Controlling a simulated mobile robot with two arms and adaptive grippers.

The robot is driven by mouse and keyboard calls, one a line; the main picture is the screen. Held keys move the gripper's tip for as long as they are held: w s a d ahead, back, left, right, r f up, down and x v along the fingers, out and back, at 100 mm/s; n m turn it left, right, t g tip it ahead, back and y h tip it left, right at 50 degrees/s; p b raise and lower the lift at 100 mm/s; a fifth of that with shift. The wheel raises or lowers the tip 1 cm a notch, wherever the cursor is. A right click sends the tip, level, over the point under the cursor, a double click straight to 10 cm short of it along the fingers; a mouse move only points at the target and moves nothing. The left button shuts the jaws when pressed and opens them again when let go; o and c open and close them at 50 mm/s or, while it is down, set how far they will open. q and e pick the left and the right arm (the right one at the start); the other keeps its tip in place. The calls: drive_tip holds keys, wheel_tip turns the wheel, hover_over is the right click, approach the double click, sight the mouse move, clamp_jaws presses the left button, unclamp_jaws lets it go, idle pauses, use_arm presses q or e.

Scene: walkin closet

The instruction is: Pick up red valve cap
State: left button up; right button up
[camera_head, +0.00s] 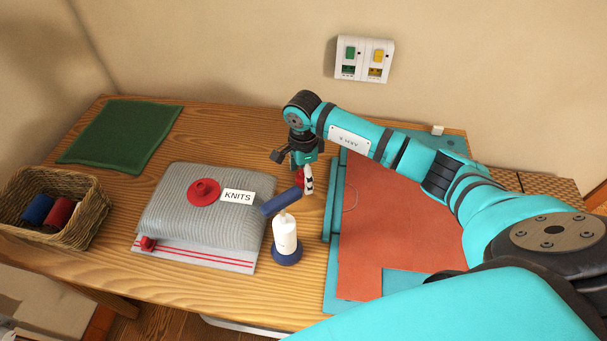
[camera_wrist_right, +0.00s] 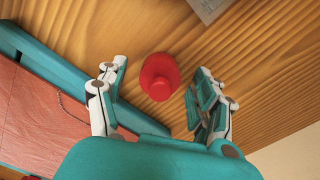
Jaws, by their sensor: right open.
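A red valve cap (camera_wrist_right: 159,77), round with a small knob, sits on the wooden table between the fingers of my right gripper (camera_wrist_right: 157,95). The right wrist view shows a gap on both sides of it. In the head view only a small red part of the cap (camera_head: 299,176) shows behind the right gripper (camera_head: 303,174), which points down over the table and is open and empty. My left gripper is not in view.
A grey knit pile (camera_head: 170,215) bears a red disc (camera_head: 204,192) and a KNITS label. A basket (camera_head: 85,225) stands left; a teal-edged orange mat (camera_head: 400,215) lies right.

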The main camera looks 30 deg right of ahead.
drive_tip(key=shift+f, duration=0.15)
drive_tip(key=c, duration=1)
